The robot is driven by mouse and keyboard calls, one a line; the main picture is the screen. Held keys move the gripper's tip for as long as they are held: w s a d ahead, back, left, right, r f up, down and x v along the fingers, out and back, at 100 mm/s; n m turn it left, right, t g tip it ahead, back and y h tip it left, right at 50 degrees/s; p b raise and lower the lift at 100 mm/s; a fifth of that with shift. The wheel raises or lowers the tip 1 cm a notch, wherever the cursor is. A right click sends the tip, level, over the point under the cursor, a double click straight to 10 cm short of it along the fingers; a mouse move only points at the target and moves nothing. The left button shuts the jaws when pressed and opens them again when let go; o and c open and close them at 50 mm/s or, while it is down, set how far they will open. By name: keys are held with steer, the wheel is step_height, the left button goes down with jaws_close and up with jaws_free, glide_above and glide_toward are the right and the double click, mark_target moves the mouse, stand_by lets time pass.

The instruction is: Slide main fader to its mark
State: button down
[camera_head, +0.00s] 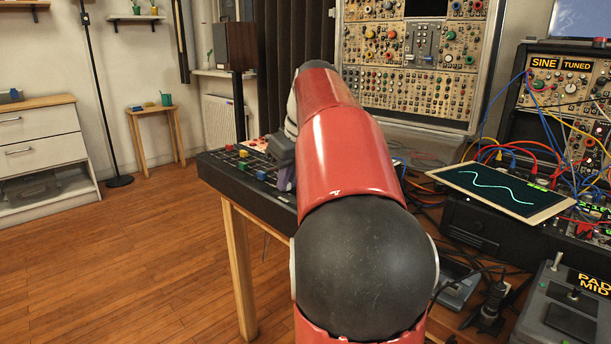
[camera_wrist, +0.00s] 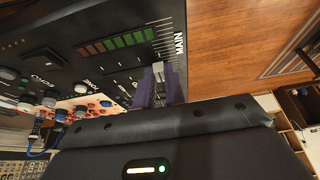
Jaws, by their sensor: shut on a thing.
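The main fader (camera_wrist: 158,68) shows in the wrist view as a small pale cap between the two purple fingers of my gripper (camera_wrist: 160,86). My gripper is shut on it. The fader's scale lines run along the panel beyond the cap, beside the white word MAIN (camera_wrist: 180,43). I cannot tell which line is its mark. In the head view my red arm hides most of the dark mixer (camera_head: 222,178), and only part of my gripper (camera_head: 284,180) shows at its right side. The main fader is hidden there.
Red, yellow, green and blue fader caps (camera_head: 243,154) stand on the mixer, left of my gripper. The wrist view shows a level meter (camera_wrist: 118,42) and several knobs (camera_wrist: 30,100). A tablet (camera_head: 500,190) and cables lie right of my arm. Wooden floor is open at left.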

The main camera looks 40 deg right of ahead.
steer(key=shift+a, duration=0.4)
steer(key=c, duration=1.4)
jaws_free()
steer(key=shift+a, duration=0.1)
steer(key=shift+c, duration=0.2)
steer(key=shift+r, duration=0.1)
steer(key=p+v, duration=0.1)
steer(key=v, duration=0.6)
steer(key=shift+s+r+p, duration=0.2)
steer(key=shift+r+p, duration=0.1)
steer(key=shift+p, duration=0.05)
